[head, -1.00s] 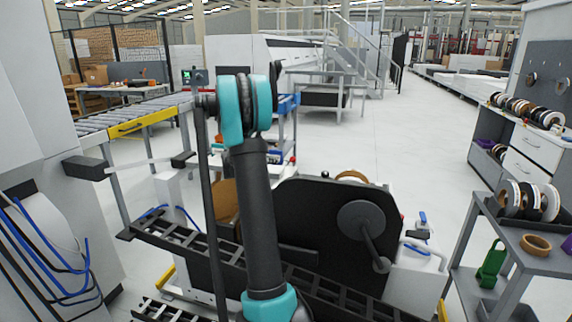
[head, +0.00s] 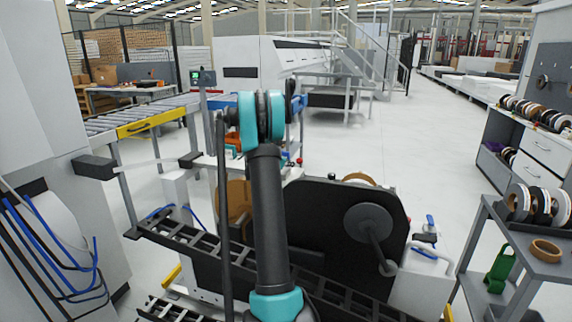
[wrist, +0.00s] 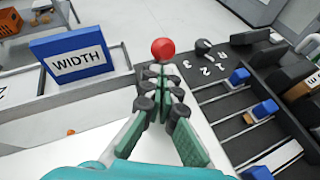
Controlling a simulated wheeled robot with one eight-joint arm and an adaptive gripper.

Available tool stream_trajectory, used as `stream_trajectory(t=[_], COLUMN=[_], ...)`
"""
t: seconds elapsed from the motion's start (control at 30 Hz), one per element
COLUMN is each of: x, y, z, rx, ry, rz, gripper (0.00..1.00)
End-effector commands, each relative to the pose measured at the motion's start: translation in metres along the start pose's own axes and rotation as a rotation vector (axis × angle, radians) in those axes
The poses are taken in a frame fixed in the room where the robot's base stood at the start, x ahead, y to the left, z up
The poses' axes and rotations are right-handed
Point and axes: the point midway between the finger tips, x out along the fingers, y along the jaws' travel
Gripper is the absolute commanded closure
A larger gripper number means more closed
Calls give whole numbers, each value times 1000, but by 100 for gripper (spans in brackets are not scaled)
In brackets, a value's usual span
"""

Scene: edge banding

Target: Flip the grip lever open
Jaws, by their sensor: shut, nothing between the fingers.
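A red ball knob (wrist: 163,50), likely the end of the grip lever, stands just beyond my fingertips in the wrist view. My gripper (wrist: 160,88) is shut and empty, pointing at the knob. Whether the fingertips touch it I cannot tell. Its shaft is hidden behind the fingers. A black-knobbed lever (wrist: 205,46) lies to the right, beside white numbers 1, 2 and 3 on a dark panel (wrist: 225,62).
A blue WIDTH sign (wrist: 78,65) stands close left of my gripper. Slots with blue blocks (wrist: 240,76) lie to the right. In the head view a black panel with a round hub (head: 369,222) stands in front, and a grey cart (head: 525,262) with rolls stands right.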

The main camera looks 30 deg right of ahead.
Motion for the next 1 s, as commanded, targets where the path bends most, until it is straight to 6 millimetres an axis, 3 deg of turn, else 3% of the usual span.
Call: stream_trajectory(t=[0.2, 1.0], x=[15, 19], y=[0, 5], z=[0, 9], rx=[1, -22], ry=[0, 62], rz=[1, -22], gripper=[100, 100])
